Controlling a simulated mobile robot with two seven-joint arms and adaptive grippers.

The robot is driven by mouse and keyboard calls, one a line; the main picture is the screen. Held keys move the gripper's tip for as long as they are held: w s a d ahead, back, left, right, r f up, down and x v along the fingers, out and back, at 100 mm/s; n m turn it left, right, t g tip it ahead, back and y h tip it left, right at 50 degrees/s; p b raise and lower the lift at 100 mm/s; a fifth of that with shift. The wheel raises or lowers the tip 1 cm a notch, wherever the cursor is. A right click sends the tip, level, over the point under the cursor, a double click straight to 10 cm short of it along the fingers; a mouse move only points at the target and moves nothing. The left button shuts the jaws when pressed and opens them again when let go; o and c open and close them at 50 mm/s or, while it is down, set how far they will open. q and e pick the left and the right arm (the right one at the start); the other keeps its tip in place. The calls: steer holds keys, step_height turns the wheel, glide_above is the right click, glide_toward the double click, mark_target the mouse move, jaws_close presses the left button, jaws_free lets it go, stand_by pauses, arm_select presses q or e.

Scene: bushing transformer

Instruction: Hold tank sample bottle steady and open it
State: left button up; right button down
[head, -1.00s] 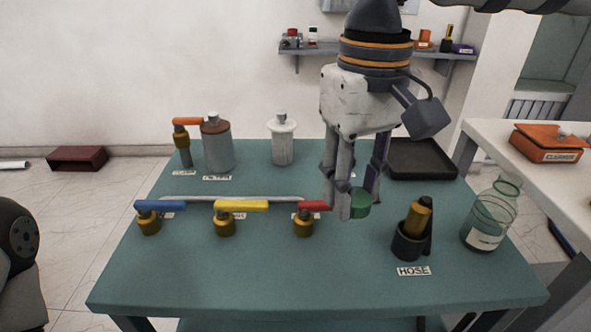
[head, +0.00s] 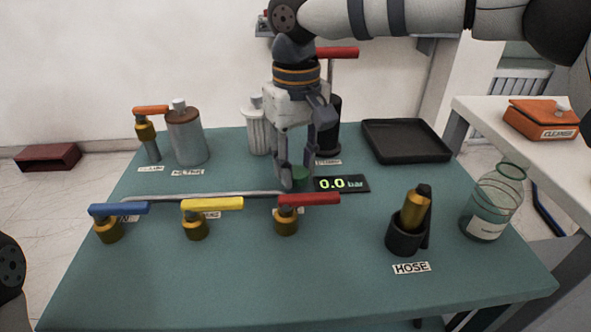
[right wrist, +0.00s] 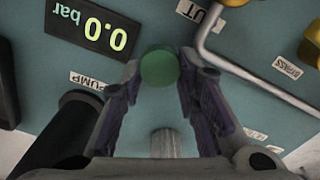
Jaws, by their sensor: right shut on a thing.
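The glass bottle (head: 488,208) stands on the green table at the right, by its edge, with a white label low on its side. Its neck looks uncovered. My right gripper (head: 294,183) points down well to the left of the bottle, behind the red-handled valve. It is shut on a green round cap (head: 301,176). The cap (right wrist: 160,67) shows between the fingertips (right wrist: 160,80) in the right wrist view, beside the pressure display. I cannot tell whether the cap touches the table. My left gripper is not in view.
Blue, yellow and red valves (head: 287,220) stand along a grey pipe. The display (head: 342,184) reads 0.0 bar. A hose holder (head: 404,240) stands left of the bottle. A black tray (head: 405,141) lies at the back right. The table front is clear.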

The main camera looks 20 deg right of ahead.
steer(key=shift+f, duration=0.75)
steer(key=shift+f, duration=0.2)
steer(key=c, duration=1.2)
jaws_free()
